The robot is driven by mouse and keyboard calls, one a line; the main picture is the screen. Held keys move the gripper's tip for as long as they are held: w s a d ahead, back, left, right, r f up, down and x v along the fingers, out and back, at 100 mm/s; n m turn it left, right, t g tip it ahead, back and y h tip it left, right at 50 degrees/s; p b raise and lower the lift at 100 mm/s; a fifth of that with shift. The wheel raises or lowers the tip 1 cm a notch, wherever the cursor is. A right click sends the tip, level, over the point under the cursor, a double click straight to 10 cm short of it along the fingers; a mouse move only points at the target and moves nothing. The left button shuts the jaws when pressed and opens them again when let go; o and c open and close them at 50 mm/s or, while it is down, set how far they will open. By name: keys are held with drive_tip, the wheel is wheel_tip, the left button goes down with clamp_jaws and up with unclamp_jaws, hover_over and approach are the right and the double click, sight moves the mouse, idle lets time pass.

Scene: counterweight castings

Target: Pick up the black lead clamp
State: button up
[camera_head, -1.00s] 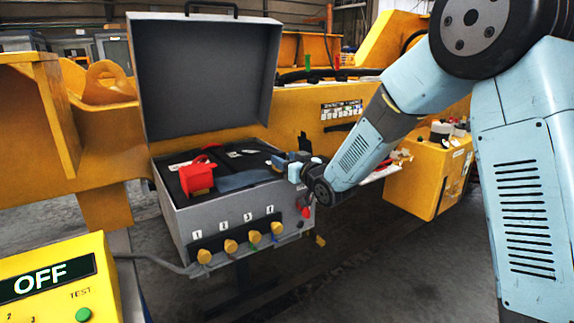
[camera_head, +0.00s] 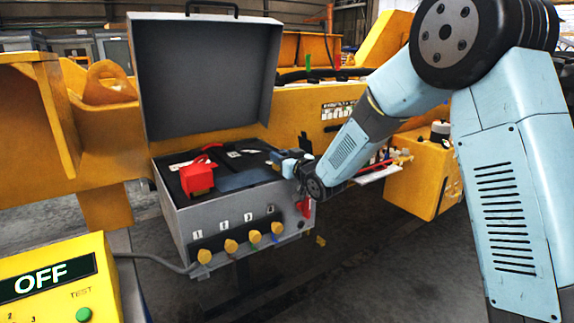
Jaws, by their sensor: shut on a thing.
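The grey metal case (camera_head: 180,217) stands open with its lid up. A red clamp (camera_head: 197,178) lies inside it at the left. My gripper (camera_head: 276,159) is at the right side of the case opening, just above the rim. It is shut on the black lead clamp, which is mostly hidden by the gripper and hard to make out against the black lining. A dark upright piece (camera_head: 304,141) shows just behind my gripper; I cannot tell whether it belongs to the clamp.
The raised lid (camera_head: 205,75) stands behind the opening. Several yellow knobs (camera_head: 231,246) line the case front, with a red part (camera_head: 303,207) at its right. A yellow box marked OFF (camera_head: 60,285) is at front left. A yellow block (camera_head: 425,180) stands at right.

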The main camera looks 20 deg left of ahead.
clamp_jaws()
